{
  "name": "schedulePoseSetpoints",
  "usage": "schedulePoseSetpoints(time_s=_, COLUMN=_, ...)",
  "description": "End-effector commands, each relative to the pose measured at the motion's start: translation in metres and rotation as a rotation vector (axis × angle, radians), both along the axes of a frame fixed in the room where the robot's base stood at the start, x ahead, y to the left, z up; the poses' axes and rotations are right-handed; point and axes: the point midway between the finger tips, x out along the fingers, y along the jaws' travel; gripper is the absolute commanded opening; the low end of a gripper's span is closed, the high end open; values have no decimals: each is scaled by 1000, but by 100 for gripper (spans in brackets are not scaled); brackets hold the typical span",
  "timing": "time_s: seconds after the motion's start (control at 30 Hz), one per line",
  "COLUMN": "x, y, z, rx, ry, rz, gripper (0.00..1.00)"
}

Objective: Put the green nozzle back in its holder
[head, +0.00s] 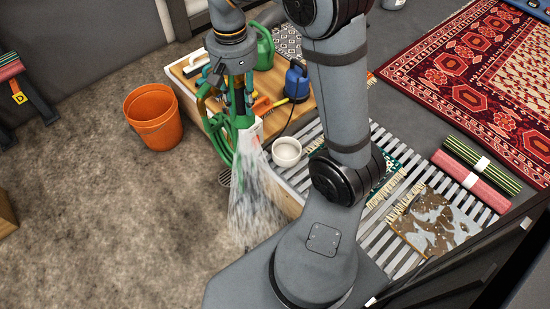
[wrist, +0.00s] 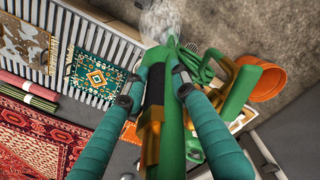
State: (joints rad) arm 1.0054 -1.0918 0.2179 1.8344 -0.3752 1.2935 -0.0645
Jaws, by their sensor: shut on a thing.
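My gripper (wrist: 157,76) is shut on the green nozzle (wrist: 168,135), with one teal-wrapped finger on each side of it. The nozzle has a black grip and brass fittings. In the head view my gripper (head: 238,108) points down over the wooden bench, and the nozzle (head: 243,122) shows partly behind the fingers. White water spray (head: 256,195) fans from the nozzle's end toward the floor. Green hose (head: 219,135) hangs in loops beside the nozzle. I cannot make out the holder for certain.
The wooden bench (head: 297,108) holds a green watering can (head: 265,50), a blue container (head: 297,80) and brushes. An orange bucket (head: 153,117) stands left of it. A white bowl (head: 287,151) is near the slatted rack (head: 383,262) with small rugs. Floor at left is open.

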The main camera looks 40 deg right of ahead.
Motion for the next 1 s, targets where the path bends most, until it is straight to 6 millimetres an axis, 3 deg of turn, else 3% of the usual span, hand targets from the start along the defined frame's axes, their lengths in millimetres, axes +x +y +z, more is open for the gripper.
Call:
schedulePoseSetpoints(time_s=0.03, x=6, y=-30, z=-37, rx=0, ry=10, rz=-55, gripper=0)
schedulePoseSetpoints(time_s=0.2, x=11, y=-118, z=-114, rx=5, ry=10, rz=-198, gripper=0)
schedulePoseSetpoints(time_s=0.4, x=-14, y=-203, z=-191, rx=11, ry=4, rz=-348, gripper=0)
schedulePoseSetpoints(time_s=0.5, x=-31, y=-233, z=-220, rx=12, ry=-3, rz=-407, gripper=0)
schedulePoseSetpoints(time_s=0.6, x=-46, y=-253, z=-238, rx=12, ry=-6, rz=-447, gripper=0)
schedulePoseSetpoints(time_s=0.73, x=-54, y=-263, z=-252, rx=11, ry=-10, rz=-475, gripper=0)
schedulePoseSetpoints(time_s=0.87, x=-43, y=-255, z=-267, rx=10, ry=-11, rz=-477, gripper=0)
schedulePoseSetpoints(time_s=1.0, x=-18, y=-234, z=-288, rx=10, ry=-11, rz=-474, gripper=0)
